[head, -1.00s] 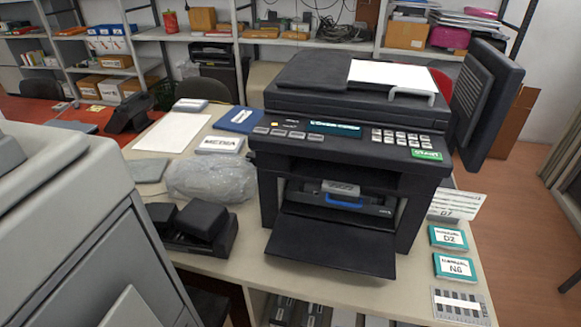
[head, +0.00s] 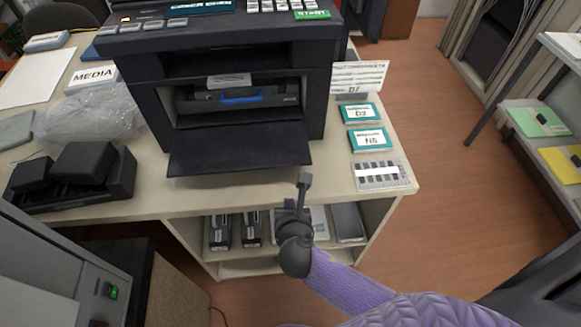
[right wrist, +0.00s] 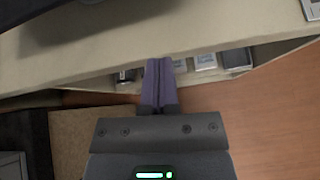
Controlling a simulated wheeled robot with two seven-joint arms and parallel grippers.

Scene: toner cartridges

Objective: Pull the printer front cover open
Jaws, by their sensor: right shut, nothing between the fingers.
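The dark printer (head: 225,55) stands on the beige table. Its front cover (head: 240,148) is folded down and lies out flat like a shelf in front of the opening. Inside the opening is a cartridge with a blue handle (head: 240,97). My right gripper (head: 304,182) is in front of the table's front edge, just below and right of the cover's near right corner, apart from it. In the right wrist view its fingers (right wrist: 158,68) are together and empty. My left gripper is not in view.
Teal boxes (head: 361,113) and a barcode card (head: 383,176) lie right of the printer. A black device (head: 85,172) and a plastic-wrapped bundle (head: 88,115) lie left. Dark cartridges (head: 220,232) stand on the shelf under the table.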

